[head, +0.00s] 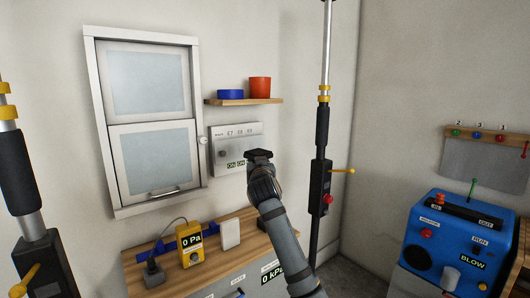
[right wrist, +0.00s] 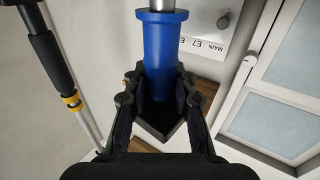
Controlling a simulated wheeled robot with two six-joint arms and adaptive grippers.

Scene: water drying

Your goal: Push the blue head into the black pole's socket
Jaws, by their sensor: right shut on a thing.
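In the right wrist view my right gripper (right wrist: 162,112) is shut on a blue cylindrical head (right wrist: 163,55) with a flared collar, a silver rod end and a dark wedge-shaped part between the fingertips. In the head view the right gripper (head: 260,160) is raised in front of the wall panel, and the blue head is hidden there. A black pole (head: 321,130) with silver tube and yellow clamps stands upright to its right, apart from it. A similar pole (head: 15,170) stands at the left edge. I cannot see a socket opening. My left gripper is out of view.
A wooden bench (head: 135,272) holds a yellow gauge (head: 190,246), a blue bar (head: 155,247) and a white block (head: 230,234). A shelf (head: 245,101) carries blue and orange containers. A white wall cabinet (head: 152,120) stands left, a blue machine (head: 458,245) right.

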